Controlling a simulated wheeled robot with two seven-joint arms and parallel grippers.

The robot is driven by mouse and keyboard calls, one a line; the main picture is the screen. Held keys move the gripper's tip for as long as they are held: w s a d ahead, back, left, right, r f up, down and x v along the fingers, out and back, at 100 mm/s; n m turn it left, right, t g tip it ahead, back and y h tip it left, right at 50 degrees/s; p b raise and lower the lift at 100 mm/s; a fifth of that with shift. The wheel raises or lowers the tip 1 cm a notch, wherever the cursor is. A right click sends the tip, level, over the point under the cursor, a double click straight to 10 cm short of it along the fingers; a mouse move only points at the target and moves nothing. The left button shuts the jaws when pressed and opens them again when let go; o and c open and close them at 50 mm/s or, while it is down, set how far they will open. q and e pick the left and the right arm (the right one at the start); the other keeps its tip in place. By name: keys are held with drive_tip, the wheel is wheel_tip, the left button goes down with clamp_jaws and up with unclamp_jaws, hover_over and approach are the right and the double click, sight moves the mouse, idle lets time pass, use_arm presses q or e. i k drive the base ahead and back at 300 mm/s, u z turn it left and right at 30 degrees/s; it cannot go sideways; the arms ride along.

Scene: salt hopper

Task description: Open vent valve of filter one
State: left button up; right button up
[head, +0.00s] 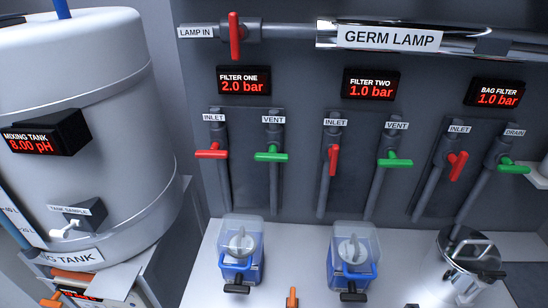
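The vent valve of filter one has a green handle (271,156) on the pipe under the VENT label (273,120). The handle lies level, across its upright pipe. The filter one display (243,81) above reads 2.0 bar. The inlet valve's red handle (211,153), left of the vent, also lies across its pipe. The filter one housing (241,251), clear with a blue handle, stands below on the white counter. No gripper can be made out in the head view, and nothing covers the green vent handle.
Filter two's red inlet handle (333,159) is upright and its green vent handle (395,162) lies level. The mixing tank (85,110) fills the left. A steel bag filter (470,265) stands lower right. The space before the filter one valves is clear.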

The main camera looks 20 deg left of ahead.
sight(272, 155)
drive_tip(key=u, duration=0.5)
drive_tip(key=k, duration=1.25)
drive_tip(key=u, duration=1.15)
drive_tip(key=i, duration=1.5)
drive_tip(key=z, duration=0.75)
